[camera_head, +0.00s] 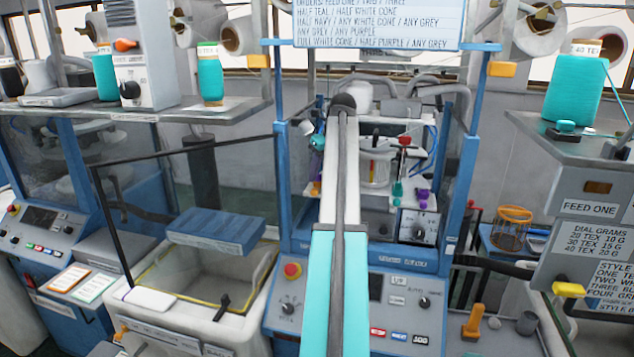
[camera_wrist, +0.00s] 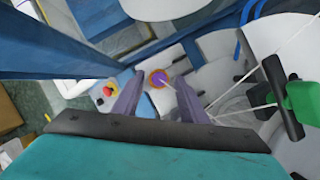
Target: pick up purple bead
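In the wrist view a small round purple piece (camera_wrist: 157,79), likely the purple bead, has an orange ring round it and shows between my fingertips. My gripper (camera_wrist: 159,74) is open, with its two grey fingers apart on either side of that piece in the picture. I cannot tell how far beyond the fingertips it lies; nothing appears to be held. In the head view small purple pieces (camera_head: 422,196) show on the machine right of my arm; I cannot tell which is the bead. My arm hides part of the machine and my gripper in that view.
A green and black part (camera_wrist: 290,98) with pale yarns is at the right of the wrist view. Blue machine posts (camera_head: 465,190) flank the work area in the head view. A teal cone (camera_head: 577,90) stands on the right shelf. A red button (camera_wrist: 109,89) is left of the fingers.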

